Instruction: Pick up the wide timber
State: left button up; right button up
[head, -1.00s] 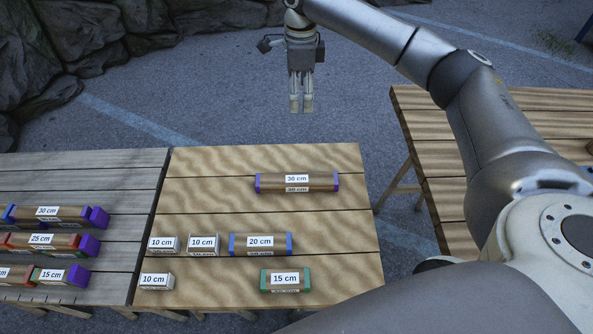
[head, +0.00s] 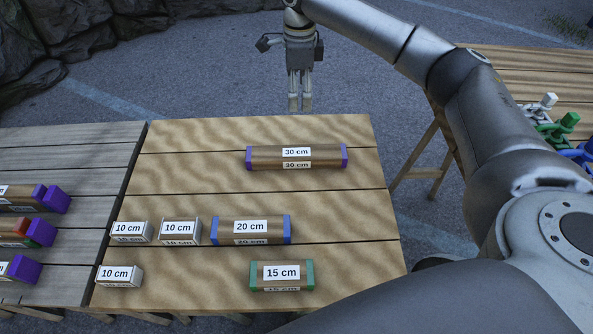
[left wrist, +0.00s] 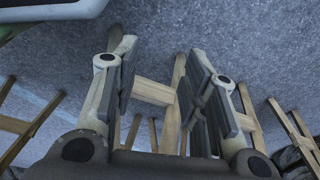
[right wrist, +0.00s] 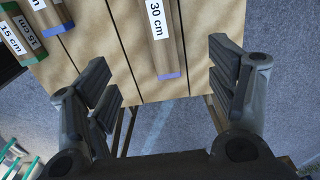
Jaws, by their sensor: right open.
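The longest timber on the middle table is the brown 30 cm piece (head: 297,158) with purple ends. It lies crosswise near the far edge in the head view, and its near end shows in the right wrist view (right wrist: 160,38). My right gripper (head: 300,108) hangs beyond the table's far edge, apart from the timber. In the right wrist view my right gripper (right wrist: 162,85) is open and empty, with the timber ahead between its fingers. My left gripper (left wrist: 160,75) shows only in the left wrist view, open and empty, with table legs and pavement behind it.
The middle table (head: 340,215) also bears a 20 cm piece (head: 251,230), a 15 cm piece (head: 282,276) and several 10 cm blocks (head: 120,276). A grey table (head: 60,155) with more timbers adjoins at left. Another table (head: 500,65) with coloured items stands at right.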

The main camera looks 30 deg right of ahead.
notch_tip(320, 180, down, 10)
jog(key=f+b, duration=0.1)
jog(key=b, duration=0.7)
pick_arm(q)
jog(key=w+f, duration=0.2)
jog(key=w, duration=0.2)
pick_arm(e)
jog(key=b, duration=0.2)
send_over(297, 152)
jog(key=f, duration=0.5)
jog(key=shift+w+d+f, duration=0.1)
jog(key=shift+d+f, duration=0.05)
jog(key=shift+d, duration=0.15)
jog(key=shift+a+f+b, duration=0.15)
jog(key=shift+f+b, duration=0.25)
jog(key=shift+f, duration=0.8)
jog(key=shift+a+f+b, duration=0.15)
jog(key=shift+f+b, duration=0.2)
jog(key=shift+f, duration=1.25)
pick_arm(q)
notch_tip(297, 152, up, 11)
jog(key=t, duration=0.1)
jog(key=shift+w+d, duration=0.2)
jog(key=shift+w, duration=0.15)
